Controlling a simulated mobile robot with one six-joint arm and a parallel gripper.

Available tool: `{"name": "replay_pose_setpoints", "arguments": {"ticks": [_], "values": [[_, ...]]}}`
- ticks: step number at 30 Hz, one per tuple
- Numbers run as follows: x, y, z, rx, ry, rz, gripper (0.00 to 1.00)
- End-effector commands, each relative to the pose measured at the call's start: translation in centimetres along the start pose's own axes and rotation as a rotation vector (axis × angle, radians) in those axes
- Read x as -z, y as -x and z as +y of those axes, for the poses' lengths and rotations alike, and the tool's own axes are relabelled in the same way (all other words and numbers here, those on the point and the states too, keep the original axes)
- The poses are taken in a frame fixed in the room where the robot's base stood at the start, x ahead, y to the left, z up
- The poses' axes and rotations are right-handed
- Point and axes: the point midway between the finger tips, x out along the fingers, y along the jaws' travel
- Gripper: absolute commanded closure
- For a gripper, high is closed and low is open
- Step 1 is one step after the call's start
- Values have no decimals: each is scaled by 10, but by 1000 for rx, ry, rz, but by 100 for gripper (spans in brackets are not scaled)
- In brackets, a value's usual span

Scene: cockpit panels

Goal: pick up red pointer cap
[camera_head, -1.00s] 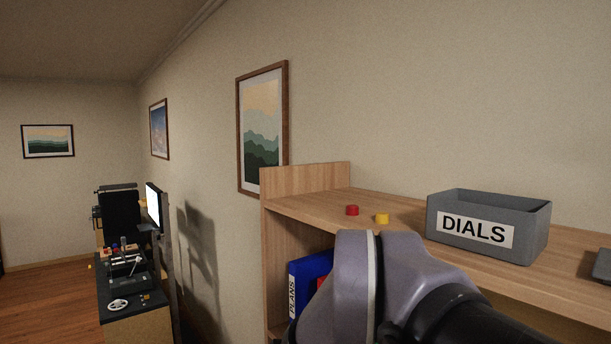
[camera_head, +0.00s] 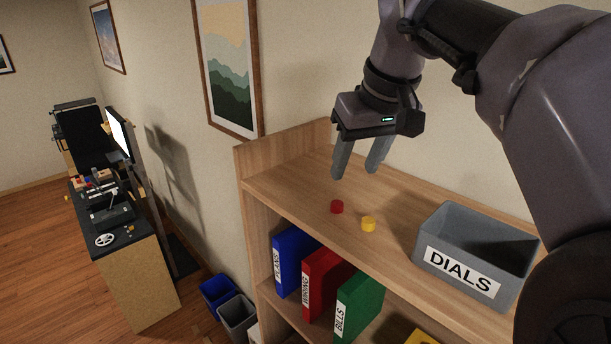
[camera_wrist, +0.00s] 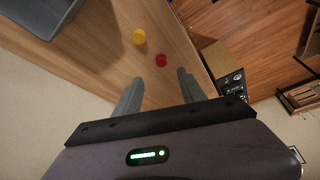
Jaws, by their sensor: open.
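The red pointer cap (camera_head: 337,207) is a small round piece on the top board of the wooden shelf (camera_head: 290,185). A similar yellow cap (camera_head: 368,223) lies to its right, a little apart. My gripper (camera_head: 354,176) is open and empty, pointing down above the board, just above and behind the red cap in the head view. In the wrist view the red cap (camera_wrist: 161,60) lies ahead of the gap between my fingertips (camera_wrist: 160,76), with the yellow cap (camera_wrist: 139,36) beyond it to the left.
A grey bin labelled DIALS (camera_head: 458,268) stands right of the caps on the same board. A raised wooden end panel (camera_head: 285,150) bounds the board's left end, and the wall runs behind. Blue, red and green binders (camera_head: 325,283) stand on the shelf below.

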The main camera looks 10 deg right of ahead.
Motion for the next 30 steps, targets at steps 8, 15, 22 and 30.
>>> {"name": "replay_pose_setpoints", "arguments": {"ticks": [8,15,22,30], "values": [[0,-51,0,1,1,-1,52],[-4,-95,0,1,0,-2,52],[-3,-102,0,1,1,1,52],[-3,-102,0,1,0,1,95]]}}
